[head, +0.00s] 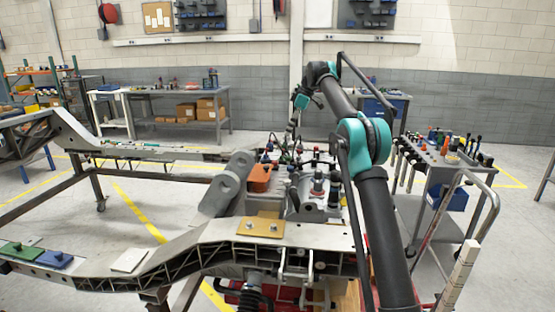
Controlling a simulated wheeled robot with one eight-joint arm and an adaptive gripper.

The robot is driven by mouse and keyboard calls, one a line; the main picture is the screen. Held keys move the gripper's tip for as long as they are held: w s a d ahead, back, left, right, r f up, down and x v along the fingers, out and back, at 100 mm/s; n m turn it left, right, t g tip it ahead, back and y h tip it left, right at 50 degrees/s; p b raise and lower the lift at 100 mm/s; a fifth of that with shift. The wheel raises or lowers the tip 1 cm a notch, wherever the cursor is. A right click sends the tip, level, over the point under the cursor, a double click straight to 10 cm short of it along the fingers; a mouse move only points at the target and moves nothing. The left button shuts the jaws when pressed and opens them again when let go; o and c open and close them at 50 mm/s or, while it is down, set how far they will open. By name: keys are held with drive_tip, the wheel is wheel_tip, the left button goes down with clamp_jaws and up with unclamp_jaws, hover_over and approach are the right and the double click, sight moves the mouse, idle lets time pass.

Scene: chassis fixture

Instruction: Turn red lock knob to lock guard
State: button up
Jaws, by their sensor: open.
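My arm rises from the lower right, bends at a teal elbow and reaches over the chassis fixture. My gripper (291,142) hangs downward at its end, small in the picture, above the cluster of fittings at the middle of the chassis (212,238). It is open, and I see nothing held in it. Small red parts (270,147) show among the fittings close to the gripper, but I cannot tell which is the red lock knob or how it is turned. The guard cannot be told apart in this clutter.
An orange block (259,178) sits beside grey brackets (228,183). A tan plate (261,227) lies on the near rail. A tool cart (440,168) stands at right. A workbench (178,95) with cardboard boxes stands behind. Open floor lies between the chassis and the bench.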

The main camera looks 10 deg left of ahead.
sight(275, 161)
drive_tip(key=x, duration=1.5)
drive_tip(key=shift+s+f, duration=0.1)
drive_tip(key=shift+f, duration=0.2)
clamp_jaws()
